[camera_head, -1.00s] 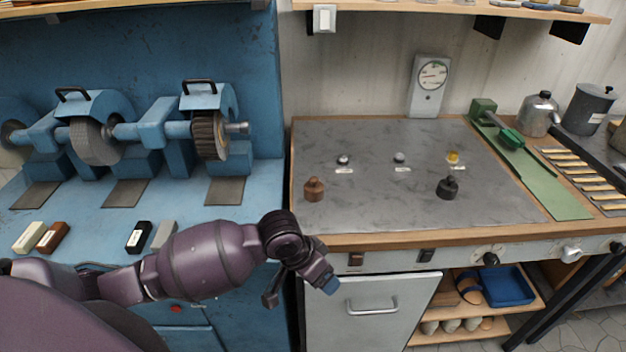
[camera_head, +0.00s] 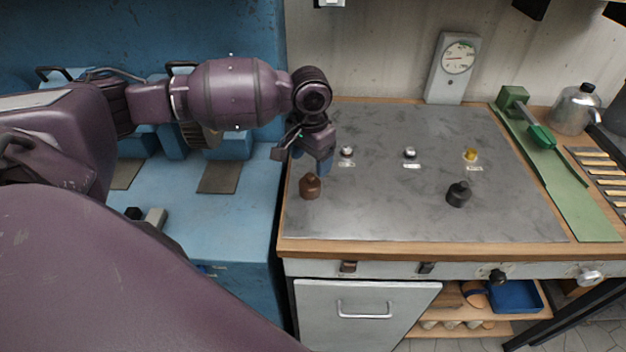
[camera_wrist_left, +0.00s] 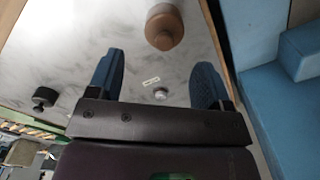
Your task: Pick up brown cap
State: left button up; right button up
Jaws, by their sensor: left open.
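The brown cap (camera_head: 310,186) stands on the left part of the grey metal worktop (camera_head: 400,215). It also shows in the left wrist view (camera_wrist_left: 164,27), at the top, beyond the fingertips. My left gripper (camera_head: 306,166) is above the worktop's left edge, just behind and above the brown cap. In the left wrist view its two blue fingers (camera_wrist_left: 155,75) are spread wide with nothing between them but bare worktop, a small silver knob and its label below. My right gripper is not in either view.
A black cap (camera_head: 458,194) stands to the right on the worktop. Small silver knobs (camera_head: 346,152) (camera_head: 410,153) and a yellow one (camera_head: 470,154) sit in a row behind. A gauge (camera_head: 452,68) stands at the back. Blue grinding machinery (camera_head: 170,140) is to the left.

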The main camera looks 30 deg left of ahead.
aim_at(310, 182)
pick_arm(q)
notch_tip(310, 182, down, 4)
jog(key=shift+r, duration=0.1)
jog(key=shift+w+a+f, duration=0.1)
jog(key=shift+a+f, duration=0.05)
jog(key=shift+f, duration=1.25)
jog(key=shift+w+a+f, duration=0.1)
jog(key=shift+f, duration=1.3)
jog(key=shift+c, duration=0.3)
jog(key=c, duration=0.7)
